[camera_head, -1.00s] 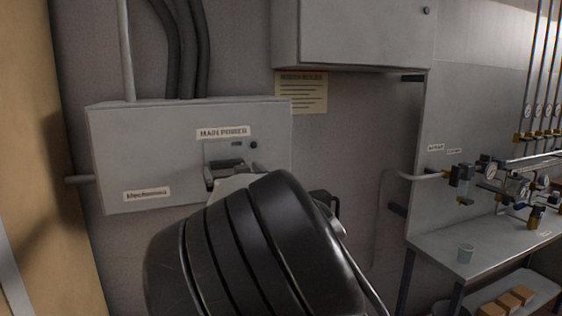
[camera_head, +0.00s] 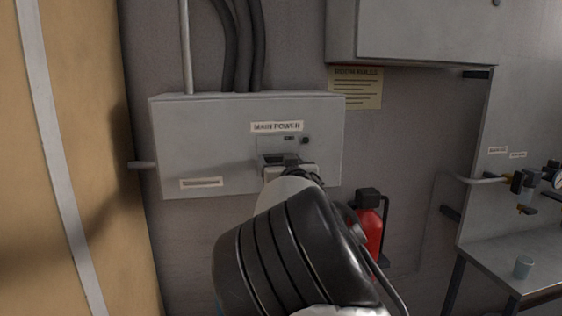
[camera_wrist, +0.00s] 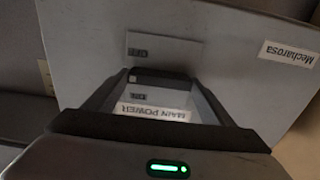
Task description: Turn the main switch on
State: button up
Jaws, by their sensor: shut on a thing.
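The main switch is on a grey wall box (camera_head: 222,160) labelled MAIN POWER (camera_head: 277,127). In the head view my gripper (camera_head: 287,166) is at the switch plate (camera_head: 268,144) and hides most of the switch. In the wrist view the box is upside down, with the label (camera_wrist: 152,112) seen between my fingers. The dark switch handle (camera_wrist: 160,75) lies across between the fingertips of my gripper (camera_wrist: 164,84), which is shut on it. Small lettering, apparently OFF (camera_wrist: 140,53), shows on the plate beyond the handle. The handle's exact position is hard to tell.
A red fire extinguisher (camera_head: 369,229) hangs right of my arm. A grey cabinet (camera_head: 412,30) and a yellow notice (camera_head: 355,88) are above right.

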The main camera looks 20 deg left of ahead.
jog(key=shift+f+b, duration=0.2)
jog(key=shift+b, duration=0.9)
jog(key=shift+f+n+b, duration=0.1)
jog(key=shift+n+b, duration=0.4)
jog(key=shift+b, duration=0.15)
jog(key=n+b, duration=0.2)
jog(key=b, duration=0.2)
jog(key=shift+b, duration=0.3)
jog(key=n+b, duration=0.2)
jog(key=n, duration=0.1)
jog(key=shift+b, duration=0.35)
jog(key=n+b, duration=0.2)
jog(key=n, duration=0.1)
jog(key=shift+n+b, duration=0.3)
jog(key=n+b, duration=0.2)
jog(key=n, duration=0.2)
jog(key=shift+r, duration=0.2)
jog(key=shift+n+b, duration=0.5)
jog(key=shift+n, duration=1.6)
